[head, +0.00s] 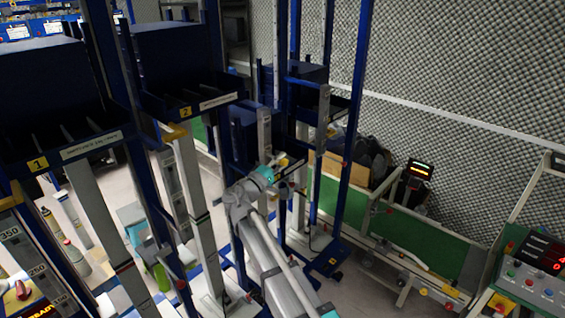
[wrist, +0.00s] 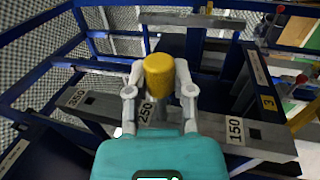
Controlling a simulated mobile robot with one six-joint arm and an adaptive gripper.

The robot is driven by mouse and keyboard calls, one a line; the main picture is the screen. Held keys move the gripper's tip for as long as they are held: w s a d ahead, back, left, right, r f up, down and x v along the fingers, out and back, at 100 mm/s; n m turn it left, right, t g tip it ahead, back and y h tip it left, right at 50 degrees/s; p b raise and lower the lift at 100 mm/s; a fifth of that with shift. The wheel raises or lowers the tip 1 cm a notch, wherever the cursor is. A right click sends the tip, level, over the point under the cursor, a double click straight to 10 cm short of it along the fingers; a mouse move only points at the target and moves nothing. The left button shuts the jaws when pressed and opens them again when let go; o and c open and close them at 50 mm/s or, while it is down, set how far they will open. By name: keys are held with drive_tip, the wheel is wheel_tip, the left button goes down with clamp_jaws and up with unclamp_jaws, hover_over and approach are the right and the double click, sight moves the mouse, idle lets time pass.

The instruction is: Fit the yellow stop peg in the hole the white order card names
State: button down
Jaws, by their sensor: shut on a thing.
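My gripper (wrist: 160,88) is shut on the yellow stop peg (wrist: 158,70), one finger on each side of it in the wrist view. Below and behind it a grey bar (wrist: 195,122) runs across, with white labels; 250 lies under the peg and 150 to its right. In the head view my gripper (head: 286,168) is small beside the blue rack's posts, and the peg cannot be made out. I cannot pick out the white order card.
Dark bins (head: 55,85) on blue racks, marked 1 and 2, stand at the left. Blue posts (head: 345,120) rise close around my arm. A yellow 3 tag (wrist: 268,102) is on the rack at the right of the wrist view. A control panel (head: 530,280) stands lower right.

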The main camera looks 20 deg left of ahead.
drive_tip(key=shift+w+a, duration=0.3)
drive_tip(key=shift+a, duration=0.4)
drive_tip(key=shift+c, duration=2)
unclamp_jaws()
drive_tip(key=shift+s+d, duration=0.1)
drive_tip(key=shift+d, duration=0.05)
drive_tip(key=shift+s+d, duration=1.7)
drive_tip(key=shift+d, duration=2.45)
drive_tip(key=d+f+n+g+h+b, duration=0.2)
drive_tip(key=f+n+b, duration=0.4)
drive_tip(key=f+b, duration=0.4)
drive_tip(key=d+f+n+g+h+b, duration=0.3)
drive_tip(key=d+f+n+g+b, duration=0.2)
drive_tip(key=f+b, duration=0.6)
wheel_tip(320, 180, down, 5)
drive_tip(key=shift+s+d+r+n, duration=0.1)
drive_tip(key=shift+s+d+n, duration=0.1)
drive_tip(key=shift+n, duration=0.8)
